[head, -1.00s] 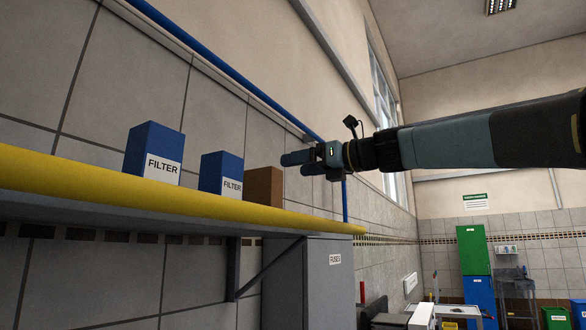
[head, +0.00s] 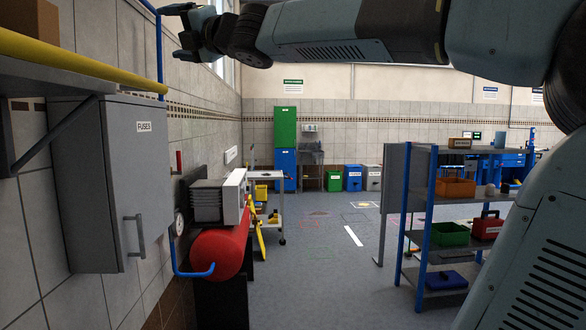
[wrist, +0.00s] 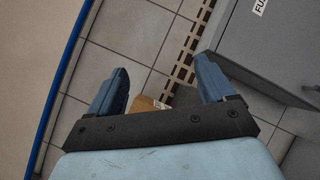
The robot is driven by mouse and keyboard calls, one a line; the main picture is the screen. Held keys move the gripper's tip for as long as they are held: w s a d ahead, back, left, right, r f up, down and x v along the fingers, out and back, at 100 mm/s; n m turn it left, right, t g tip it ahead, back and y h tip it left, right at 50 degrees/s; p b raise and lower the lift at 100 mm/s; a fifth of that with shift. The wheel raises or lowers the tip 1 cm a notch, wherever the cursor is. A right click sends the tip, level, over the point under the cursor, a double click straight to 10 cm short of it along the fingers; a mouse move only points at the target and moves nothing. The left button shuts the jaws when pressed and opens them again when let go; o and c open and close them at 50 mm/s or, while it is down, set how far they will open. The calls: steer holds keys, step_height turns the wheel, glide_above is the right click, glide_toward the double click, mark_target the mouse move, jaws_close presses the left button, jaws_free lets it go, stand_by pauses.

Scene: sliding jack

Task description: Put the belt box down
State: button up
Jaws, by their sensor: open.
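My gripper (head: 183,25) is open at the top left of the head view, beside the wall pipe. In the wrist view its two blue fingers (wrist: 160,88) stand wide apart. A plain brown box (head: 30,46) stands on the wall shelf at the left edge of the head view, well apart from my gripper. In the wrist view a small part of a brown box (wrist: 147,104) with a pale label shows between the fingers, mostly hidden behind the gripper's bar. I cannot read a belt label on either, nor tell whether the second touches my gripper.
The wall shelf has a yellow front edge (head: 90,68). Below it hangs a grey FUSES cabinet (head: 120,180). A red tank (head: 221,252) stands beyond. A blue-posted rack (head: 430,200) with bins stands right. The floor between (head: 330,255) is mostly clear.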

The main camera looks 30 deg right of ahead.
steer(key=s+d+f+m+g+h, duration=0.1)
steer(key=s+d+f+m+h, duration=0.2)
steer(key=d+f+m+h, duration=0.55)
steer(key=s+d+f+m+g+h, duration=0.1)
steer(key=s+d+f+m+h, duration=0.2)
steer(key=d+f+m, duration=0.6)
steer(key=s+a+f+m+g, duration=0.1)
steer(key=s+f+m+g, duration=0.2)
steer(key=s+f, duration=0.3)
steer(key=s+a+f+m+g, duration=0.1)
steer(key=s+f+m+g, duration=0.2)
steer(key=s+f+m, duration=0.3)
steer(key=s+f+m+g, duration=0.3)
steer(key=s+f+m, duration=0.2)
steer(key=f, duration=0.9)
steer(key=shift+s+a+f, duration=0.25)
steer(key=shift+s+a, duration=0.15)
steer(key=shift+s, duration=0.05)
